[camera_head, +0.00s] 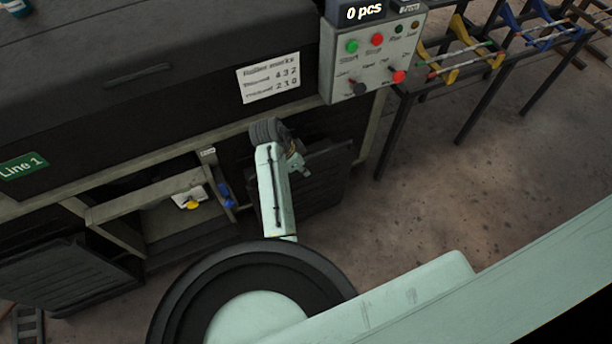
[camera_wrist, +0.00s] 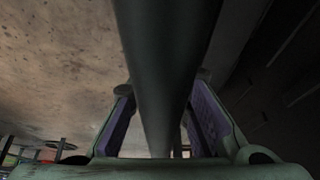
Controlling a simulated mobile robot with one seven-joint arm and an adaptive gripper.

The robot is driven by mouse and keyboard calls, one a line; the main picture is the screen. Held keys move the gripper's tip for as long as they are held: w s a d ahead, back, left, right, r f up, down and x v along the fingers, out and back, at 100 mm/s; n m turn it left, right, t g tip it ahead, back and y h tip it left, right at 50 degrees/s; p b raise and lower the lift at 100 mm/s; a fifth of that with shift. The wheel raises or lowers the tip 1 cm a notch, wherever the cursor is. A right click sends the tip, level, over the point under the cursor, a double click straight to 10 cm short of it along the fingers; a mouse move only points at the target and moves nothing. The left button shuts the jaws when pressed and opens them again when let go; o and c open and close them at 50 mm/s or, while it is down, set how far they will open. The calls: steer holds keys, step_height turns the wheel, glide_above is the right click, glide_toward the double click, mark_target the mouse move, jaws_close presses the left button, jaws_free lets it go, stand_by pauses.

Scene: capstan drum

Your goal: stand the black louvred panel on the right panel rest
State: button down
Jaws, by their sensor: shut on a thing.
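A black louvred panel (camera_head: 325,182) shows in the head view behind and to the right of my forearm, low at the machine's front. My arm hides its left part. My gripper (camera_head: 297,163) is at the panel's upper side, partly hidden by my wrist. In the wrist view, my gripper (camera_wrist: 162,88) has its two purple-padded fingers shut on a long dark bar, which seems to be part of the panel. A second dark louvred panel (camera_head: 65,275) stands tilted at the lower left. I cannot make out the right panel rest.
The machine's open bay (camera_head: 165,215) holds a yellow item (camera_head: 192,204) and blue items (camera_head: 226,195). A control box (camera_head: 372,60) juts out above right of the panel. A rack (camera_head: 490,70) with coloured holders stands at the upper right. The floor (camera_head: 440,170) to the right is clear.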

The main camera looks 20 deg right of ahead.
steer(key=shift+w+f+b, duration=0.85)
steer(key=shift+w+b, duration=0.1)
steer(key=shift+w, duration=0.1)
steer(key=shift+w+f+b, duration=0.85)
steer(key=shift+w+b, duration=0.1)
steer(key=shift+w, duration=0.1)
steer(key=shift+f, duration=0.45)
steer(key=c, duration=1.4)
jaws_free()
steer(key=shift+s+f, duration=0.1)
steer(key=v, duration=1.2)
steer(key=shift+a, duration=0.1)
